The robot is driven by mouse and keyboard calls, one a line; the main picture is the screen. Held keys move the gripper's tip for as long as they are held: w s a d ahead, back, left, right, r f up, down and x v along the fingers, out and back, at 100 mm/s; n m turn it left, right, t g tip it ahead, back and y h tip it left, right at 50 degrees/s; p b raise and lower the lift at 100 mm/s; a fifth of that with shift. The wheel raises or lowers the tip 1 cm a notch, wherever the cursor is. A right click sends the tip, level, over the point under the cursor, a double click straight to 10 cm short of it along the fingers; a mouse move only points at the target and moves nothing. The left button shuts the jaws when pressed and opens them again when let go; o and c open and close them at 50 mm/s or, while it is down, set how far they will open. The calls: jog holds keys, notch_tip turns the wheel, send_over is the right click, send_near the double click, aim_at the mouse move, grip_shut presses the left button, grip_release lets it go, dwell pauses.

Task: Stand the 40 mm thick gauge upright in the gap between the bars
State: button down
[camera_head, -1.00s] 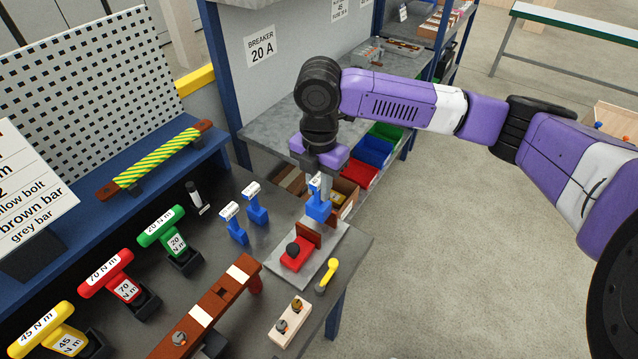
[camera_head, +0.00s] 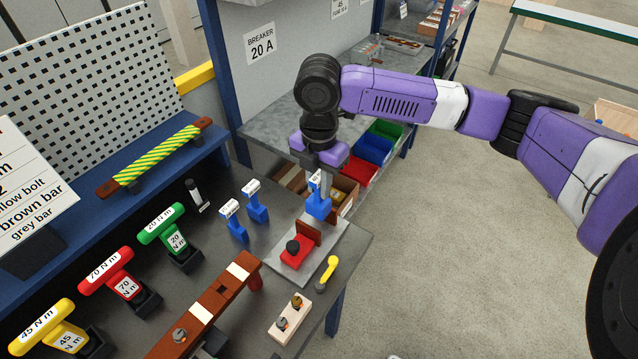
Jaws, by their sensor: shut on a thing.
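My gripper (camera_head: 322,178) is shut on a blue gauge (camera_head: 319,206) with a white label at its top. The gauge is upright at a small grey plate (camera_head: 322,257) that carries a brown bar (camera_head: 308,235) and a red block with a black knob (camera_head: 293,249). The gauge's lower end is behind the brown bar, so I cannot tell whether it sits in the gap. Two other blue gauges with white labels stand to the left, one (camera_head: 230,222) nearer and one (camera_head: 255,202) farther. The thickness marks are too small to read.
A yellow-handled tool (camera_head: 328,270) lies at the plate's right edge. A long brown bar (camera_head: 215,303) and a wooden block with bolts (camera_head: 290,319) are in front. Green, red and yellow torque wrenches (camera_head: 126,287) stand at left. Bins (camera_head: 372,150) are behind the arm.

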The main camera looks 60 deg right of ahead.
aim_at(319, 203)
jog(key=shift+f, duration=3.4)
jog(key=c, duration=1.2)
grip_release()
jog(key=shift+r, duration=0.1)
notch_tip(319, 203, up, 8)
jog(key=shift+f+b, duration=0.2)
jog(key=shift+b, duration=0.25)
